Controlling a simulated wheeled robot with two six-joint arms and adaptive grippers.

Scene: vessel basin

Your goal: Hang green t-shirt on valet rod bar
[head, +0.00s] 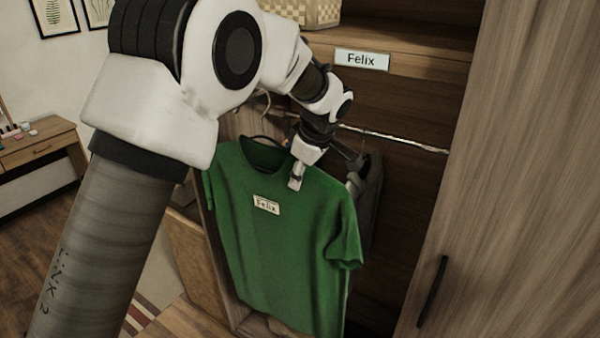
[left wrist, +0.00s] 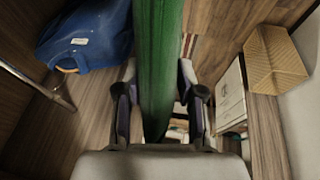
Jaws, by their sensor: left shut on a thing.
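The green t-shirt (head: 285,240) hangs upright on a dark hanger (head: 262,139), with a white "Felix" label on its chest. My left gripper (head: 297,177) is shut on it near the collar. In the left wrist view the green t-shirt (left wrist: 158,50) runs edge-on between the fingers of my left gripper (left wrist: 158,95). The valet rod bar (head: 400,142) is a thin metal bar crossing the wardrobe behind my left wrist. My arm hides part of the bar and hanger, so I cannot tell whether the hook touches the bar. My right gripper is out of view.
A dark grey garment (head: 371,190) hangs behind the t-shirt. A shelf edge above carries a "Felix" sign (head: 362,60). The wooden door (head: 500,190) stands at right. The left wrist view shows a blue garment (left wrist: 88,38), a metal bar (left wrist: 60,92) and a woven box (left wrist: 275,60).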

